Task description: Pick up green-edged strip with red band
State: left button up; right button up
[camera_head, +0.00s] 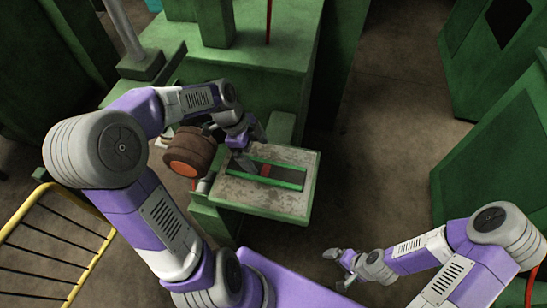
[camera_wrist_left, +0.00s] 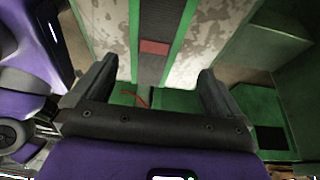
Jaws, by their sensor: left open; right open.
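The green-edged strip (camera_head: 286,175) lies flat on a worn, pale table top (camera_head: 240,190), with a dark middle between two green edges. Its red band (camera_head: 265,170) crosses the dark middle; in the left wrist view the band (camera_wrist_left: 154,47) shows ahead of the fingers, near the top centre. My left gripper (camera_head: 251,149) is above the strip's left part. In the left wrist view the left gripper (camera_wrist_left: 158,70) is open, its fingers apart on either side of the strip's line, nothing between them. My right gripper (camera_head: 338,269) is open and empty, low and to the right of the table.
A brown roller with an orange end (camera_head: 185,168) is just left of the table top. Green machinery (camera_head: 250,50) stands behind it. A yellow railing (camera_head: 50,187) is at the left. Open brown floor (camera_head: 375,140) lies to the right, with green cabinets (camera_head: 490,170) beyond.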

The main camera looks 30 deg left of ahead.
aim_at(266, 170)
pick_arm(q)
jog(key=shift+s+d+f, duration=0.2)
jog(key=shift+s+f, duration=0.1)
jog(key=shift+f, duration=0.15)
jog(key=shift+s+d+f, duration=0.2)
jog(key=shift+s+f, duration=0.05)
jog(key=shift+f, duration=0.2)
jog(key=b+x, duration=0.1)
jog(key=x, duration=0.3)
jog(key=shift+w+d+f, duration=0.1)
jog(key=shift+w+f, duration=0.05)
jog(key=shift+f, duration=0.25)
pick_arm(e)
jog(key=shift+s+f, duration=0.45)
